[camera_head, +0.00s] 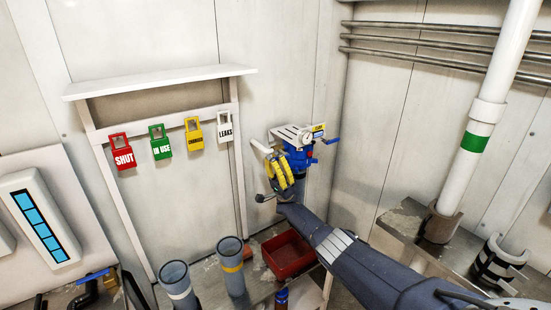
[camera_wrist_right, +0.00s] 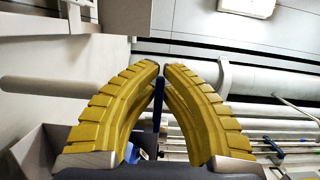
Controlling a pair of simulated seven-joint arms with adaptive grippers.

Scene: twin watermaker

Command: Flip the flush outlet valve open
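My right gripper (camera_head: 272,160), with ribbed yellow fingers, is raised at the wall fitting. In the right wrist view its fingertips (camera_wrist_right: 161,68) are drawn together, almost touching. A thin upright blue bar (camera_wrist_right: 158,95) shows just below the tips; I cannot tell if it is between them or behind. In the head view a blue fitting (camera_head: 298,157) with a round gauge (camera_head: 306,138) is behind the fingers, with a blue lever (camera_head: 331,141) at its right. Which part is the flush outlet valve is unclear, as the hand hides some of the fitting. My left gripper is not in view.
A red bin (camera_head: 288,256) stands below my right arm. Two grey cylinders (camera_head: 232,268) are left of it. Coloured tags, including a red SHUT tag (camera_head: 122,152), hang under a white shelf (camera_head: 160,80). A white pipe (camera_head: 492,110) with a green band stands at right.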

